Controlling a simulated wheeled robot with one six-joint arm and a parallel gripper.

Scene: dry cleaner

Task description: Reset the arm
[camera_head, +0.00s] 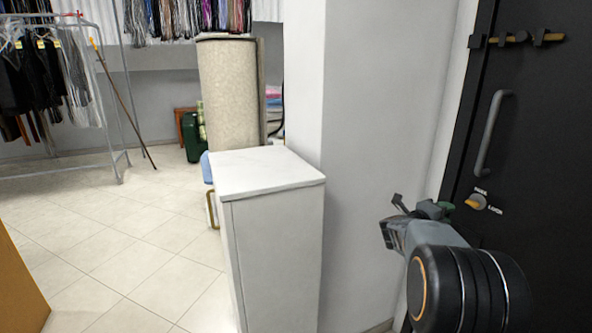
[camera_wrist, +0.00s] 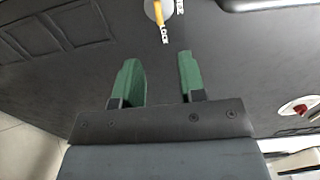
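My gripper (camera_head: 428,209) is at the right in the head view, raised close to a black door (camera_head: 535,170). In the wrist view its two green fingers (camera_wrist: 158,85) stand apart with nothing between them. A lock knob with a yellow lever (camera_wrist: 160,14) lies just beyond the fingertips, apart from them. In the head view this knob (camera_head: 475,202) shows on the door to the right of my gripper. My forearm hides the lower part of the door.
A white cabinet (camera_head: 268,172) stands left of my arm, against a white wall pillar (camera_head: 375,110). A grey door handle (camera_head: 492,132) is above the knob. Clothes racks (camera_head: 75,85) and a rolled carpet (camera_head: 230,90) are further back. Tiled floor (camera_head: 130,235) is clear at left.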

